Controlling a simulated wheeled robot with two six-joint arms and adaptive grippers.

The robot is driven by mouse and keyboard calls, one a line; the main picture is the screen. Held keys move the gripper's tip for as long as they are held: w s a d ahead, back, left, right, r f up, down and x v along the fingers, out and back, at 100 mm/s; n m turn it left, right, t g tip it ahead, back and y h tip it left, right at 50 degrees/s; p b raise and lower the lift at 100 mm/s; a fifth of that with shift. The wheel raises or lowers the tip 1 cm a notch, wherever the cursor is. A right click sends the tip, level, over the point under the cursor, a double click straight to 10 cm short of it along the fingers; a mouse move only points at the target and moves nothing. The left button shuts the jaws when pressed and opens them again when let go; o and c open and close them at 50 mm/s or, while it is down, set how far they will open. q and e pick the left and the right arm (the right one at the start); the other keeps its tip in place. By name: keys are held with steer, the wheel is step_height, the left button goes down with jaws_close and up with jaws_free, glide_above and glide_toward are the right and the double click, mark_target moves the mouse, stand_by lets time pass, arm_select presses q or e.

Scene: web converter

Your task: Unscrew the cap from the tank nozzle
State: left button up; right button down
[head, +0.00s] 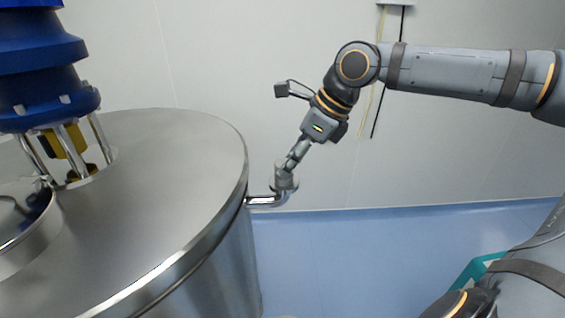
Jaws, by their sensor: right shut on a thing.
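The large steel tank (190,180) fills the left of the head view. Its nozzle (268,201) is a short bent pipe that leaves the tank's right side and turns up. The grey metallic cap (284,181) sits at the upturned end of the nozzle. My right gripper (289,168) reaches down to the cap from the upper right, tilted, with its fingers shut on the cap. The fingertips partly cover the cap, and its thread is not visible. My left gripper is not in view.
A blue motor unit (40,65) stands on the tank lid at the left. A teal container (472,272) shows partly at the lower right. The blue floor (370,260) right of the tank looks clear. A pale wall (220,60) stands behind.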

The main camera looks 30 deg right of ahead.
steer(key=shift+d+r+n+p, duration=0.1)
steer(key=shift+r+n+p, duration=0.1)
steer(key=shift+n+p, duration=0.6)
steer(key=shift+w+f+g+y+p, duration=0.1)
steer(key=shift+f+g+y+p, duration=0.1)
steer(key=shift+g+y+p, duration=0.15)
steer(key=shift+r+p, duration=0.2)
steer(key=shift+p, duration=0.4)
steer(key=shift+n+g+p, duration=0.25)
steer(key=shift+n+p, duration=0.55)
steer(key=shift+p, duration=0.45)
steer(key=n+p, duration=0.1)
steer(key=p, duration=0.3)
steer(key=n+g+y+p, duration=0.1)
steer(key=p, duration=0.3)
steer(key=shift+w+d, duration=0.15)
steer(key=shift+w, duration=0.05)
steer(key=shift+f+p, duration=0.1)
steer(key=shift+p, duration=0.85)
steer(key=shift+n, duration=0.3)
